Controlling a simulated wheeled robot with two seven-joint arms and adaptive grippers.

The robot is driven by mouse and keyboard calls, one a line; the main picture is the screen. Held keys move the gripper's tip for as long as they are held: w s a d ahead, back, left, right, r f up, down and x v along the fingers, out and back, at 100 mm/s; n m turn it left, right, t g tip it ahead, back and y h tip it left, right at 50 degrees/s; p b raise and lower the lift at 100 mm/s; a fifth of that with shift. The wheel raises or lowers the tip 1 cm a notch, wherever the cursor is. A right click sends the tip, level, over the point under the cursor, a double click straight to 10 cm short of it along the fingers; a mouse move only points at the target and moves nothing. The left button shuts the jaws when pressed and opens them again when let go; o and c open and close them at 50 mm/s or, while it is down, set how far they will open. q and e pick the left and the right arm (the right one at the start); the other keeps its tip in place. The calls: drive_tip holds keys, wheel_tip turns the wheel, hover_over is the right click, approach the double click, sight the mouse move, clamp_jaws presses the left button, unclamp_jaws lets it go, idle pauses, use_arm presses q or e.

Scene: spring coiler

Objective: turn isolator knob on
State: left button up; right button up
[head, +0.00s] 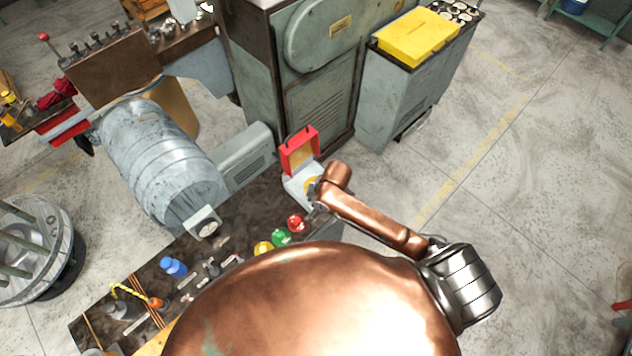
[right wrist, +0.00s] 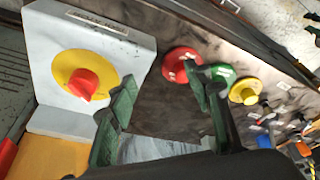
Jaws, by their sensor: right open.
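The isolator knob (right wrist: 84,84) is red and sits at the centre of a round yellow plate (right wrist: 69,66) on a pale grey box (right wrist: 112,50). In the head view the grey box (head: 296,186) stands at the bench's far right end, its knob mostly hidden by my right arm. A small white mark shows on the knob; I cannot read its setting. My right gripper (right wrist: 160,92) is open and empty, its dark green fingers to the right of the knob and apart from it. In the head view the right gripper (head: 317,196) is small and partly hidden. My left gripper is not in view.
Red (right wrist: 182,64), green (right wrist: 217,74) and yellow (right wrist: 243,93) buttons sit close to the right gripper's fingers. A red lid (head: 300,143) stands raised behind the grey box. A large motor (head: 160,160) stands left. Open floor (head: 520,200) lies right.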

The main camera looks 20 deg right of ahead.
drive_tip(key=w+n, duration=0.1)
drive_tip(key=w+r+n, duration=0.2)
drive_tip(key=w, duration=0.1)
drive_tip(key=shift+d+g+h, duration=0.35)
drive_tip(key=shift+g+h, duration=0.05)
drive_tip(key=w+d+r+n, duration=0.1)
drive_tip(key=w+d+r, duration=0.1)
drive_tip(key=w+d+r+n+g+h, duration=0.1)
drive_tip(key=w+d+r, duration=0.1)
drive_tip(key=shift+w+d+h, duration=0.2)
drive_tip(key=shift+w+h, duration=0.05)
drive_tip(key=shift+h, duration=0.05)
drive_tip(key=shift+w+d+r+n, duration=0.2)
drive_tip(key=shift+d+r+n, duration=0.05)
drive_tip(key=shift+d+n, duration=0.15)
wheel_tip(320, 180, down, 8)
drive_tip(key=shift+r+p, duration=0.2)
drive_tip(key=shift+p, duration=0.1)
drive_tip(key=c, duration=1.1)
drive_tip(key=shift+c, duration=0.2)
